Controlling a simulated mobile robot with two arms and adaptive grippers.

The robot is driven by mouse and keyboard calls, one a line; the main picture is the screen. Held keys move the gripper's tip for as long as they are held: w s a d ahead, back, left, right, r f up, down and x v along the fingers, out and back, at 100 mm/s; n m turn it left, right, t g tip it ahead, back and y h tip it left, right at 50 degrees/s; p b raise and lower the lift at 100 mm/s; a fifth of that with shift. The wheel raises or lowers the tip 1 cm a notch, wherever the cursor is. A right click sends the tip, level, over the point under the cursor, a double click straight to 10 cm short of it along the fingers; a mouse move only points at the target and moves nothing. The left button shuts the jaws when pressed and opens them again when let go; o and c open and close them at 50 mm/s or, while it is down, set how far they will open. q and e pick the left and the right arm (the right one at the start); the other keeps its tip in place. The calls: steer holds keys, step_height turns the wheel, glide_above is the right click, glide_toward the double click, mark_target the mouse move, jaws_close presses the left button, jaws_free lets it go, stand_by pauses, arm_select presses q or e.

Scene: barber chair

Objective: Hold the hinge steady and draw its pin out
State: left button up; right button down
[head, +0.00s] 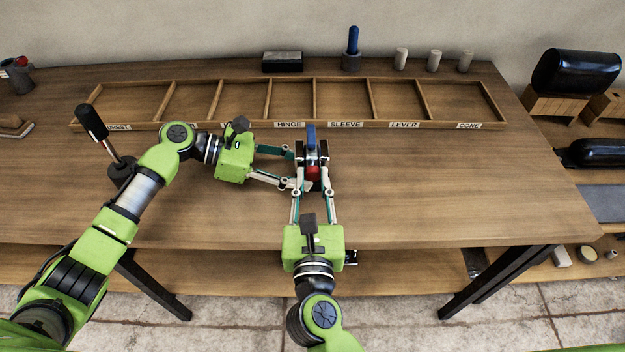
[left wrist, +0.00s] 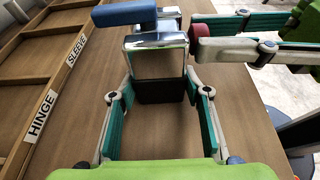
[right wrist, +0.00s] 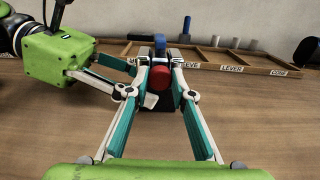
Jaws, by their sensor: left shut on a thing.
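The hinge is a shiny metal bracket (left wrist: 157,55) on a dark block (left wrist: 160,90), with a blue lever (head: 311,138) on top. A red round knob, the pin's head (right wrist: 160,78), sticks out on the side facing me. My left gripper (head: 298,170) comes in from the left and is shut on the hinge's lower part; its fingers also show in the left wrist view (left wrist: 158,95). My right gripper (head: 313,182) is open, one finger on each side of the red knob. In the right wrist view its fingertips (right wrist: 160,88) look slightly apart from the knob. The pin's shaft is hidden.
A wooden tray (head: 290,125) with labelled compartments lies behind the hinge, including HINGE, SLEEVE, LEVER and CONE. At the back stand a black box (head: 282,62), a blue-topped part (head: 352,50) and several small cylinders. A black-handled lever (head: 92,122) stands left. The table's right side is clear.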

arm_select(q)
steer(key=shift+r, duration=0.15)
arm_select(e)
steer(key=s, duration=0.4)
steer(key=shift+s, duration=0.35)
arm_select(q)
steer(key=shift+w, duration=0.15)
arm_select(e)
steer(key=c, duration=1.8)
jaws_free()
steer(key=shift+w, duration=0.1)
steer(key=shift+o, duration=0.2)
steer(key=shift+s, duration=0.3)
steer(key=s, duration=1.1)
steer(key=shift+s, duration=0.2)
